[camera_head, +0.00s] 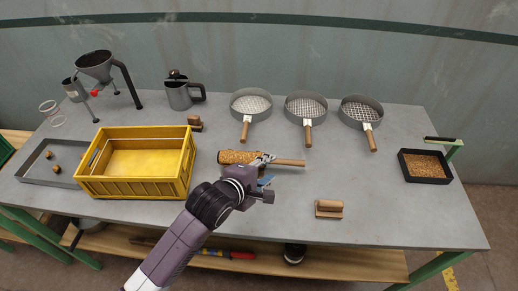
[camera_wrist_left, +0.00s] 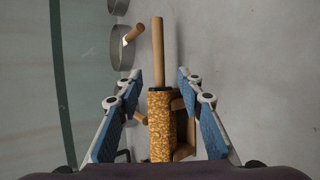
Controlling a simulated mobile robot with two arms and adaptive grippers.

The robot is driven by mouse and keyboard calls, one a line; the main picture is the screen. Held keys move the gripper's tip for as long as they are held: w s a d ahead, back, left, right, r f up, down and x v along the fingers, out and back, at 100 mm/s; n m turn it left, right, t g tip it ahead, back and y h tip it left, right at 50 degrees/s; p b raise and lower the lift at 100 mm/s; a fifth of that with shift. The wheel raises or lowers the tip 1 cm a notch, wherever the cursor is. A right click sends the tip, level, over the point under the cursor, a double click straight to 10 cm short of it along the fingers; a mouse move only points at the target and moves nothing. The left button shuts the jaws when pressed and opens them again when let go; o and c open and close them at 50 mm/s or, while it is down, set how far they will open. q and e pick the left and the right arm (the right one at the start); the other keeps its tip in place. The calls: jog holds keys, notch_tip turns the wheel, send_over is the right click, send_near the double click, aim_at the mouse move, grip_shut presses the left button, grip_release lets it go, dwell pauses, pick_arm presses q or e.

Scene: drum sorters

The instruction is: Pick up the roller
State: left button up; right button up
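The roller (camera_head: 237,157) lies on the grey table right of the yellow crate, with a speckled yellow-brown drum and a wooden handle pointing right. My left gripper (camera_head: 265,171) is over it near where drum and handle meet, covering part of it. In the left wrist view, the roller (camera_wrist_left: 160,128) lies lengthwise between the two blue-padded fingers of the left gripper (camera_wrist_left: 159,78), with a gap on each side. A wooden piece (camera_wrist_left: 183,128) shows partly beneath the drum. My right gripper is not in view.
The yellow crate (camera_head: 133,189) stands left of my arm. Several round sieves with handles, one a sieve (camera_head: 251,92), lie behind. A wooden stand (camera_head: 329,208) is at the front right. A black tray of grain (camera_head: 425,179) is at the far right. Table between is clear.

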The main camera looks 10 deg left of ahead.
aim_at(275, 162)
pick_arm(q)
jog(key=shift+w+d+f, duration=0.1)
jog(key=shift+w+f, duration=0.05)
jog(key=shift+w, duration=0.1)
jog(key=shift+w+f, duration=0.3)
jog(key=shift+w, duration=0.1)
jog(key=p+x, duration=0.1)
jog(key=x, duration=0.1)
jog(key=shift+w+f, duration=0.1)
jog(key=shift+w, duration=0.25)
jog(key=shift+x, duration=1.05)
jog(key=shift+s, duration=0.1)
jog(key=shift+c, duration=0.4)
grip_shut()
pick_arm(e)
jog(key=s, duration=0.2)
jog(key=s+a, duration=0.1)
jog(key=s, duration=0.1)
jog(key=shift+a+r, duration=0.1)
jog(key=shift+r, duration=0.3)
